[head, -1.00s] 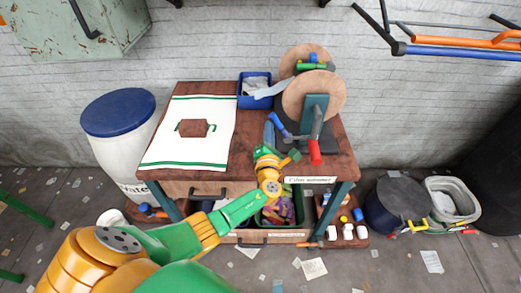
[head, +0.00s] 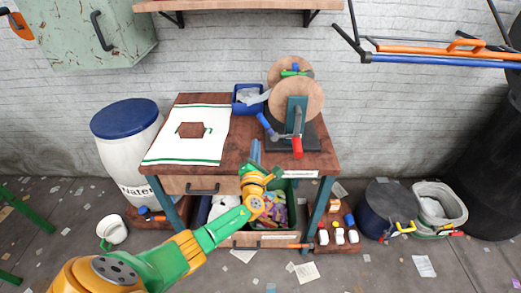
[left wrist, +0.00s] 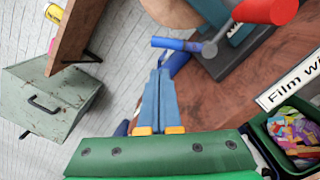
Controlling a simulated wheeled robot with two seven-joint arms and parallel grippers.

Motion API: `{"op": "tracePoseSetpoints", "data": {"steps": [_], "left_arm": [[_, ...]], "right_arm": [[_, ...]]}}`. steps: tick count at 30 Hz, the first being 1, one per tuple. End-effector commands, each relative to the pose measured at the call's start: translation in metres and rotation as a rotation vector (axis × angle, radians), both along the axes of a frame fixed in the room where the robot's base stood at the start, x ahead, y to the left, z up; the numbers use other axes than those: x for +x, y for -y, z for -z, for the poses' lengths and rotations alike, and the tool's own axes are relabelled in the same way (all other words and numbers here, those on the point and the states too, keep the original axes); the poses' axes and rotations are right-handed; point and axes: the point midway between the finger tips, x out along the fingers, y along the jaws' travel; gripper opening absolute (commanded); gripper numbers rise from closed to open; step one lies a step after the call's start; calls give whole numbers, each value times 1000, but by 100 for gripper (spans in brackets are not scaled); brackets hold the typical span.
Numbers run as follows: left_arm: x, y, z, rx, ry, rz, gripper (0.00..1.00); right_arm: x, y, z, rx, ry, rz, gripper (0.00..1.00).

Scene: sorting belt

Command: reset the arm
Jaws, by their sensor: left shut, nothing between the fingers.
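My left arm, green and yellow, reaches in from the lower left of the head view. My left gripper (head: 256,152) is at the front edge of the brown table (head: 230,160), below the film winder (head: 297,100). In the left wrist view its blue fingers (left wrist: 160,75) lie together, shut with nothing between them. Behind the fingertips in that view are the winder's blue handle (left wrist: 176,44) and the table top. My right gripper is not in view.
A green crate (left wrist: 263,132) of colourful scraps stands under the table. A white water barrel (head: 128,150) is left of the table, with a white mug (head: 112,231) on the floor. Buckets (head: 388,208) stand to the right. A white cloth (head: 190,112) covers the table's left part.

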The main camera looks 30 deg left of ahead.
Motion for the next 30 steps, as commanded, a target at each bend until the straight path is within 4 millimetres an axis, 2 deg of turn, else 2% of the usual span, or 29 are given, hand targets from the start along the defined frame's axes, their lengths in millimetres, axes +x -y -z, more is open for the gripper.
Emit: {"op": "tracePoseSetpoints", "data": {"steps": [14,17,20,21,23,24,26,27,29,30], "left_arm": [[0,-1,0,0,0,0,0],[-5,-2,15,-65,-13,-4,0],[-30,-2,78,-367,-53,-47,0],[-49,-1,114,-548,-67,-94,0],[-85,6,169,-844,-75,-204,0],[-112,12,202,-1036,-65,-299,0],[-157,24,248,-1314,-28,-476,0],[-191,35,275,-1488,16,-620,0],[-243,52,309,-1726,119,-871,0],[-278,65,327,-1862,214,-1055,0]], "right_arm": [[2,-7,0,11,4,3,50],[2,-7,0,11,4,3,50],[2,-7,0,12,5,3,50],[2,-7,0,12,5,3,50],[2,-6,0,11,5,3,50],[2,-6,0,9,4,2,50],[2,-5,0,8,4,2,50],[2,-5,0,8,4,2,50],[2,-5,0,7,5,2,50],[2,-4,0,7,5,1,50]]}}
